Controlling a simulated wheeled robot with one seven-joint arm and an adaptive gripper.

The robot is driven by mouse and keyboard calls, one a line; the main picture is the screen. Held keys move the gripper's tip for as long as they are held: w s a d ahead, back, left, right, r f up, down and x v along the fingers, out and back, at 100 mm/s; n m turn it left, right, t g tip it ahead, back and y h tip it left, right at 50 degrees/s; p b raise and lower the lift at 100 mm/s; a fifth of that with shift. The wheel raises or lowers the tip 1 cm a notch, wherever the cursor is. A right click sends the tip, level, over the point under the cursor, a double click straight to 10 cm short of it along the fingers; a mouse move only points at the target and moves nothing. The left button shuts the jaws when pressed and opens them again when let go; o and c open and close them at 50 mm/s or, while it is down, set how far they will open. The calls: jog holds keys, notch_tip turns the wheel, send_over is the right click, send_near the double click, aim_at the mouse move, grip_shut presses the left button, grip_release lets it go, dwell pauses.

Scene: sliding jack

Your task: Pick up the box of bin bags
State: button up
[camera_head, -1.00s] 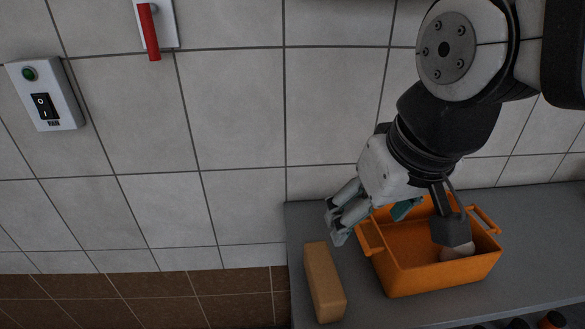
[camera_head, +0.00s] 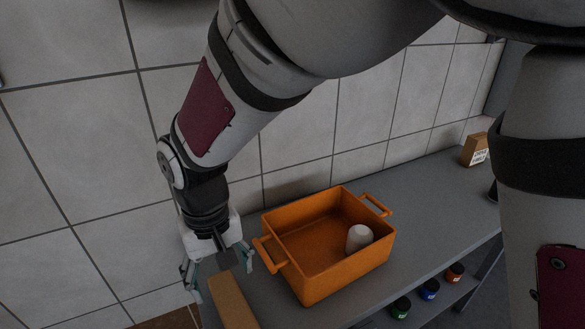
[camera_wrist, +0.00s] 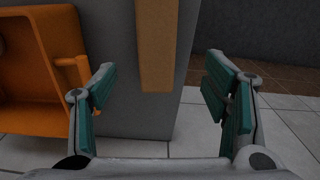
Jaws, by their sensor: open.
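A long plain tan box (camera_head: 232,302) lies at the left end of the grey shelf; no label is readable on it. A small brown box with a white label (camera_head: 476,150) stands at the far right; its print is too small to read. I cannot tell which is the box of bin bags. My gripper (camera_head: 218,276) is open and empty, pointing down by the far end of the tan box. In the wrist view, the tan box (camera_wrist: 157,45) shows beyond and between the open fingers, its near end short of the fingertips. No contact shows.
An orange crate (camera_head: 328,282) with handles stands just right of my gripper, holding a white rounded object (camera_head: 359,238). The grey shelf (camera_head: 425,190) is clear between crate and brown box. A tiled wall (camera_head: 60,160) rises behind. Small jars (camera_head: 430,290) sit on a lower level.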

aim_at(235, 313)
jog(key=f, duration=1.4)
jog(key=shift+w+d, duration=0.15)
jog(key=shift+d, duration=0.05)
jog(key=c, duration=1.5)
